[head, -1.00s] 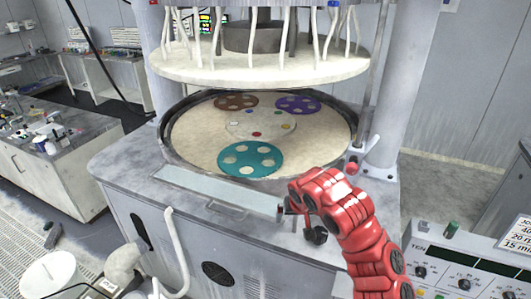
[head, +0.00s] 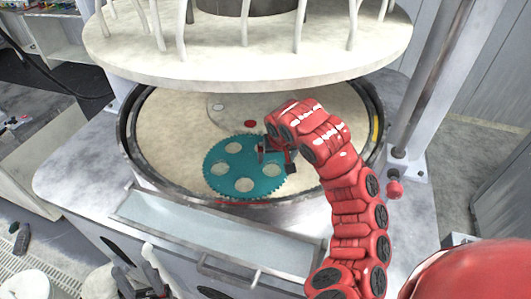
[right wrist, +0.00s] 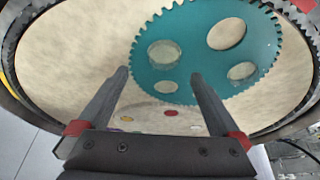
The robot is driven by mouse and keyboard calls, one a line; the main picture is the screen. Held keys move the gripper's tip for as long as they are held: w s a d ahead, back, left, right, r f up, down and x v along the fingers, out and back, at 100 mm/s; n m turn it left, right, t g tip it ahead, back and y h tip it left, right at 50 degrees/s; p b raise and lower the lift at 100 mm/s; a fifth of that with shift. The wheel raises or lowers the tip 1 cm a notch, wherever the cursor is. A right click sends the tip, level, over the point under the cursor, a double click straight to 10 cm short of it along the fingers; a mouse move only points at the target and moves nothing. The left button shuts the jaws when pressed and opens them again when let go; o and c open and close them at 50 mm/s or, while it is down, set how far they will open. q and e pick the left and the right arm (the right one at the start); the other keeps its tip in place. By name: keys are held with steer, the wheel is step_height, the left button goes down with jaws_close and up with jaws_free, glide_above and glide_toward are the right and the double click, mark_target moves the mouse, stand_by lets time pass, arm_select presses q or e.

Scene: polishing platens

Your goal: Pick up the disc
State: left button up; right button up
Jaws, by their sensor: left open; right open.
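A teal toothed disc (head: 238,186) with several round holes lies flat on the cream platen (head: 165,140), near its front edge. It also shows in the right wrist view (right wrist: 197,62), where two holes show a glassy, greyish round inside. My right gripper (head: 275,156) is open over the disc's right edge; its fingers (right wrist: 161,76) point toward the toothed rim with nothing between them. Whether they touch it I cannot tell. My left gripper (head: 142,284) is open at the lower left, in front of the machine and away from the disc.
A pale upper plate (head: 250,55) with hanging hoses is above the platen. A dark raised rim (head: 130,150) surrounds the platen. A small red spot (head: 250,124) lies behind the disc. A tray with a handle (head: 215,235) is in front.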

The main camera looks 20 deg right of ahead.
mark_target(272, 169)
steer(key=shift+s+b+x, duration=0.2)
steer(key=shift+b+x, duration=0.65)
steer(key=shift+x, duration=0.1)
steer(key=shift+w+f, duration=0.1)
steer(key=shift+f, duration=0.15)
steer(key=shift+w+a+f, duration=0.1)
steer(key=shift+w+f, duration=0.05)
steer(key=x, duration=0.4)
steer(key=shift+a+f, duration=0.2)
steer(key=shift+f, duration=0.1)
steer(key=c, duration=1.5)
